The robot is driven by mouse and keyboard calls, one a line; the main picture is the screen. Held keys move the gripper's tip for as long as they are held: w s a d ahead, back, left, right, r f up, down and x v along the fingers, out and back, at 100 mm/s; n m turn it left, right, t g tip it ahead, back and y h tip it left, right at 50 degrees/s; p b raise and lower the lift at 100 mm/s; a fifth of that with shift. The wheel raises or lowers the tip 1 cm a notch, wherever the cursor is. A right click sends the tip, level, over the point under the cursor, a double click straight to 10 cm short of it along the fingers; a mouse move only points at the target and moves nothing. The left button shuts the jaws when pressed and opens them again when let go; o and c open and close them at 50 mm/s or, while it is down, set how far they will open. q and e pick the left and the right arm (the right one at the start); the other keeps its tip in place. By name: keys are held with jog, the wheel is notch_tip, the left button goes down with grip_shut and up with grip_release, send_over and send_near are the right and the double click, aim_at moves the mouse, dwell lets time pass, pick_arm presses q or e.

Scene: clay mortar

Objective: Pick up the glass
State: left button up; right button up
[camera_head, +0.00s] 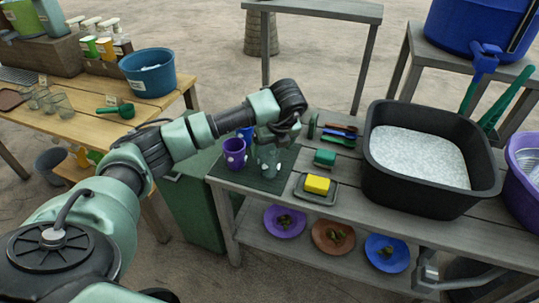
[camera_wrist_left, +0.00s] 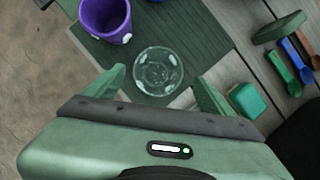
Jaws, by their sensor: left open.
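A clear glass (camera_wrist_left: 158,71) stands on the dark green mat (camera_head: 248,179) on the grey bench, seen from above in the left wrist view. In the head view the glass (camera_head: 268,160) shows just below my left gripper (camera_head: 271,140). In the wrist view my left gripper (camera_wrist_left: 158,90) is open, with one finger on each side of the glass and visible gaps between. A purple cup (camera_head: 235,154) stands on the mat to the left of the glass; it also shows in the wrist view (camera_wrist_left: 104,18).
A blue cup (camera_head: 245,133) stands behind the purple cup. A green block (camera_head: 325,158), a yellow sponge (camera_head: 317,184) on a tray and a black tub (camera_head: 384,190) are to the right. Several glasses (camera_head: 62,105) stand on the wooden table at the left.

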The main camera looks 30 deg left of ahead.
aim_at(270, 152)
pick_arm(q)
jog(key=shift+s+a+f, duration=0.1)
jog(key=shift+f, duration=0.05)
jog(key=x, duration=0.2)
jog(key=shift+a+f+p, duration=0.15)
jog(key=shift+f+p, duration=0.15)
jog(key=shift+p, duration=0.05)
jog(key=x, duration=0.3)
jog(key=shift+a+f, duration=0.2)
jog(key=shift+f, duration=0.1)
jog(key=shift+w+a+f, duration=0.1)
jog(key=shift+w+f, duration=0.2)
jog(key=shift+c, duration=0.6)
jog(key=c, duration=1.5)
pick_arm(e)
jog(key=s, duration=0.2)
jog(key=d+r, duration=0.1)
jog(key=shift+s, duration=0.4)
